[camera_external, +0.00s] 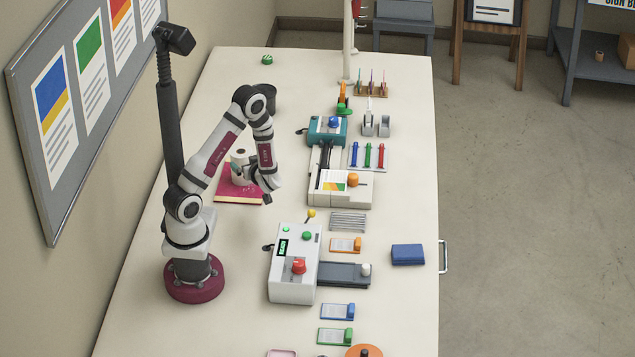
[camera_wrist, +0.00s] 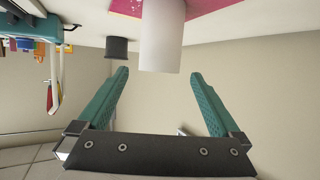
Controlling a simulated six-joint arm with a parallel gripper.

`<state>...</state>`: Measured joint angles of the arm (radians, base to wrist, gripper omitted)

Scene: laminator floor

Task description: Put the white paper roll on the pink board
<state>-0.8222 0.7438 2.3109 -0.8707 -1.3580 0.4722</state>
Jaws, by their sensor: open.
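The white paper roll (camera_external: 239,158) stands upright over the pink board (camera_external: 226,191), and its base appears to rest on it. In the wrist view the roll (camera_wrist: 162,38) hangs inverted from the top, with the pink board (camera_wrist: 204,6) around its base, which is cut off by the frame. My gripper (camera_wrist: 160,75) is open and empty. Its two teal fingers are spread wide, with the roll ahead of their tips and not held. In the external view my wrist is just right of the roll and partly hides it and the board.
A teal-topped machine (camera_external: 327,131) and a cream machine (camera_external: 340,188) stand to the right. A white machine with a red knob (camera_external: 293,277) stands nearer. The table's left strip is clear.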

